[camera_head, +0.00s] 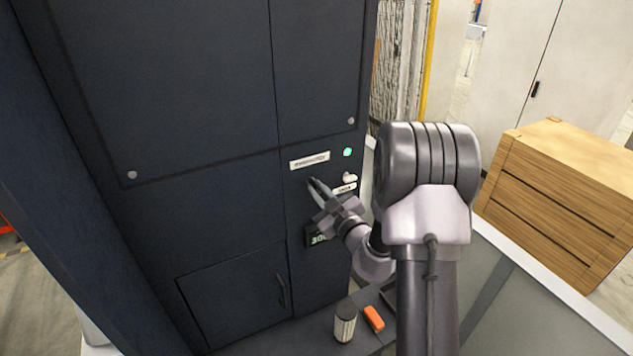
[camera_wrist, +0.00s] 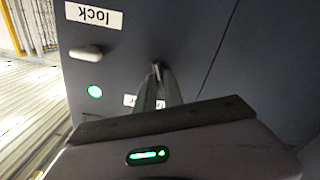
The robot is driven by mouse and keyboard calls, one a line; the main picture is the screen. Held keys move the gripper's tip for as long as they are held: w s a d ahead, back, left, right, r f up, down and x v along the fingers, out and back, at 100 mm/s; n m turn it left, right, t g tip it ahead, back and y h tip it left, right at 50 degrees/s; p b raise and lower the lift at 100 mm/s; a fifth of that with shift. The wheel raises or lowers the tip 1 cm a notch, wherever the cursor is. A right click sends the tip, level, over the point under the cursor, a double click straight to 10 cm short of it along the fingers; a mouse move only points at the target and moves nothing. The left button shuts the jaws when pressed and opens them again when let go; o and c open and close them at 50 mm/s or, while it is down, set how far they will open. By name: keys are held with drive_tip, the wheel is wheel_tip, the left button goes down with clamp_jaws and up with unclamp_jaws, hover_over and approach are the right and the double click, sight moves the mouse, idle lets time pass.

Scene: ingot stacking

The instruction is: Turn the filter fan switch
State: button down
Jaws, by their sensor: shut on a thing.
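My gripper (camera_head: 314,183) reaches the narrow front panel of a dark cabinet (camera_head: 210,80), below a white label strip (camera_head: 310,160). In the wrist view, my gripper (camera_wrist: 157,76) has its fingertips closed together on a small dark switch (camera_wrist: 157,66) on the panel. Most of the switch is hidden by the fingers, so its angle is hard to tell. The label's text is too small or too covered to read.
Close by are a green light (camera_head: 347,152), a pale knob (camera_head: 349,177) with a "lock" label (camera_wrist: 93,15), and a digital display (camera_head: 316,238) partly behind my arm. A jar (camera_head: 345,322) and an orange object (camera_head: 374,318) stand on the ledge below. A wooden box (camera_head: 560,200) is at right.

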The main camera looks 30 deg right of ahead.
drive_tip(key=shift+r+m+p, duration=0.3)
drive_tip(key=shift+m+p, duration=0.1)
drive_tip(key=shift+p, duration=0.55)
drive_tip(key=shift+m+p, duration=0.6)
drive_tip(key=shift+p, duration=0.25)
drive_tip(key=shift+f+m, duration=0.1)
drive_tip(key=shift+m, duration=0.2)
drive_tip(key=shift+f, duration=0.2)
drive_tip(key=shift+r+m+p, duration=0.35)
drive_tip(key=shift+m+p, duration=0.15)
drive_tip(key=shift+p, duration=0.5)
drive_tip(key=shift+m+p, duration=0.6)
drive_tip(key=shift+p, duration=0.15)
drive_tip(key=c, duration=1.7)
unclamp_jaws()
drive_tip(key=shift+f, duration=0.35)
